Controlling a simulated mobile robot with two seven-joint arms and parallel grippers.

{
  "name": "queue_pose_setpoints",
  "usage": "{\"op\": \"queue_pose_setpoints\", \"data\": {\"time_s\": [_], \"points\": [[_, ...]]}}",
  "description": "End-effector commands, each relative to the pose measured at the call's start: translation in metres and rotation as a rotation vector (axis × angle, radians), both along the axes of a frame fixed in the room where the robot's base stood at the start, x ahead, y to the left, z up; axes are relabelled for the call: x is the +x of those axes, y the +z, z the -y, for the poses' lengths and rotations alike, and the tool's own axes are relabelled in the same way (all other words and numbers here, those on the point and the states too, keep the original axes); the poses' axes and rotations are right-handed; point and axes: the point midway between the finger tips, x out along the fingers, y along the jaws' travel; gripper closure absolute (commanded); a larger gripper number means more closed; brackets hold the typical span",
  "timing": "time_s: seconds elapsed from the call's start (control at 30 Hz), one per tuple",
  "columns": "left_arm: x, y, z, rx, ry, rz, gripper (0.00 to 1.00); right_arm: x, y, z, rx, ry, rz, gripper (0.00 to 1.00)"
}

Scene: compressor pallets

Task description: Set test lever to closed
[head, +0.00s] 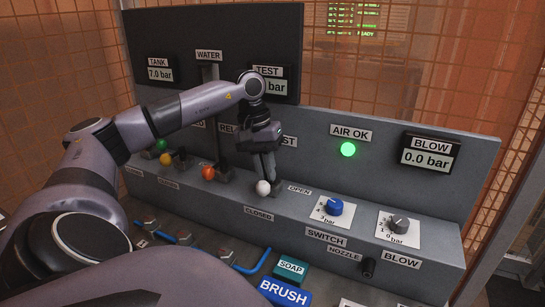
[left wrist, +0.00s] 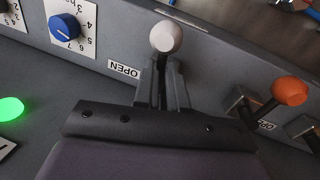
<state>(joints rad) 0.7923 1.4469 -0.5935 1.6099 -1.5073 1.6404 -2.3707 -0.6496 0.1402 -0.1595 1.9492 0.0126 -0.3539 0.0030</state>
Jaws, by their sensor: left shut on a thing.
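The test lever has a white ball knob (head: 263,187), low on the grey panel between the CLOSED label (head: 258,214) and the OPEN label (head: 299,189). My left gripper (head: 265,172) comes down from above and is shut on the lever just behind the knob. In the left wrist view the white knob (left wrist: 165,37) sticks out past the two fingertips (left wrist: 162,82). The lever's shaft between the fingers is mostly hidden. The OPEN label (left wrist: 123,71) is left of the fingers there. The TEST display (head: 271,81) is partly hidden by my arm. My right gripper is not in view.
An orange-knobbed lever (head: 208,172) stands left of the gripper, with yellow (head: 165,160) and green (head: 161,144) knobs beyond. A blue dial (head: 335,207) and a black dial (head: 398,224) are to the right. The AIR OK lamp (head: 348,149) glows green. The BLOW display (head: 428,155) reads 0.0 bar.

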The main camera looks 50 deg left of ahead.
Motion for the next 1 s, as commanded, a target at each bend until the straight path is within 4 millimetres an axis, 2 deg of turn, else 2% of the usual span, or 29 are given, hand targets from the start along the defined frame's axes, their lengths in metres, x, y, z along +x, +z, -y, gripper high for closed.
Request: {"op": "queue_pose_setpoints", "data": {"time_s": [0.3, 0.87, 0.9, 0.93, 1.0], "points": [[-0.0003, 0.0016, -0.0012, 0.000, -0.121, 0.003, 1.00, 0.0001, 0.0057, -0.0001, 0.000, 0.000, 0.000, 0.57], [-0.0004, 0.0014, -0.0017, 0.002, -0.147, 0.003, 1.00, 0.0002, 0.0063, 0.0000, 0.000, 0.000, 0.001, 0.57], [-0.0004, 0.0014, -0.0017, 0.002, -0.147, 0.003, 0.76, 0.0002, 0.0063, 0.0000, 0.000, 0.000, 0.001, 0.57], [-0.0005, 0.0014, -0.0018, 0.002, -0.147, 0.003, 0.66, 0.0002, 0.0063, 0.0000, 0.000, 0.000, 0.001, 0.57], [-0.0005, 0.0011, -0.0017, 0.002, -0.146, 0.002, 0.63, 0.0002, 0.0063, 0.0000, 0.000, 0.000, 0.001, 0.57]]}}
